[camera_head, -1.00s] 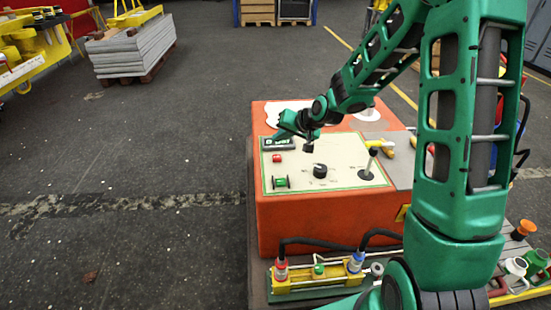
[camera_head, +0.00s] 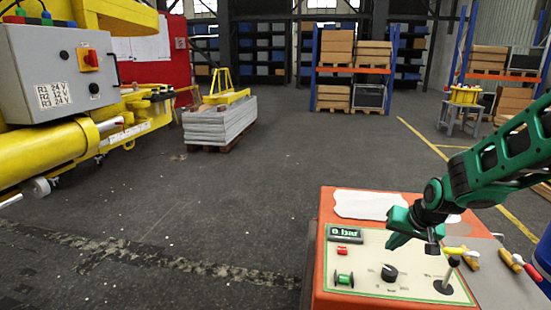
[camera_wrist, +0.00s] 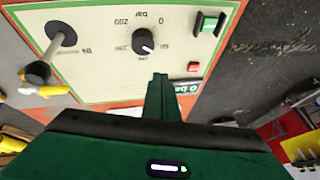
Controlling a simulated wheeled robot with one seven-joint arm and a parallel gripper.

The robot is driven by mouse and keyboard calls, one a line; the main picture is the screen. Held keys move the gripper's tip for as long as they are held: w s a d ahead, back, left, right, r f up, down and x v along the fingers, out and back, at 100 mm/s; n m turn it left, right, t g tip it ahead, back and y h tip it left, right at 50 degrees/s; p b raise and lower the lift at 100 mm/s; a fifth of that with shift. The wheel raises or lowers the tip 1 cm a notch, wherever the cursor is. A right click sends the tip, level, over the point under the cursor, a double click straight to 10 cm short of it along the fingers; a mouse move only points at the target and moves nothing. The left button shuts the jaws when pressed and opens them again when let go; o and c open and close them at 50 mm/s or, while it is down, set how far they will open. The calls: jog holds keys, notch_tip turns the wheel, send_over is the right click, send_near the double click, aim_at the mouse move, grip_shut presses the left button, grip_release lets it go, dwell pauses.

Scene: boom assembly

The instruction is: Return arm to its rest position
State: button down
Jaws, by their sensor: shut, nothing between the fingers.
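My gripper (camera_head: 402,238) is shut and empty, held above the back part of the orange control box (camera_head: 318,290) in the head view. My green arm reaches in from the right edge. In the wrist view my shut gripper (camera_wrist: 161,88) points over the cream panel (camera_wrist: 100,60). The panel carries a "0 bar" display (camera_head: 345,235), a red button (camera_head: 342,251), a green switch (camera_head: 344,278), a black knob (camera_head: 389,272) and a lever (camera_head: 446,280). I cannot tell how high the fingertips are above the panel.
A yellow machine with a grey switch box (camera_head: 60,75) stands at the left. A stack of grey slabs (camera_head: 218,122) lies on a pallet behind. Shelves with cardboard boxes (camera_head: 337,45) stand at the back. Yellow-handled tools (camera_head: 470,254) lie right of the panel. The middle floor is clear.

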jog(key=s+d+r+m+g, duration=0.1)
jog(key=s+d+r+g, duration=0.1)
jog(key=s, duration=0.9)
jog(key=s+d+r+m+g, duration=0.1)
jog(key=s+d+r, duration=0.1)
jog(key=s, duration=0.8)
jog(key=s+d+r+g, duration=0.2)
jog(key=s+d, duration=0.1)
jog(key=s, duration=0.8)
jog(key=shift+s+r+m+g+h, duration=0.25)
jog(key=shift+s+m+g+h, duration=0.05)
jog(key=shift+s+m, duration=0.1)
jog(key=shift+w, duration=0.1)
jog(key=shift+w+f, duration=0.25)
jog(key=shift+w, duration=0.35)
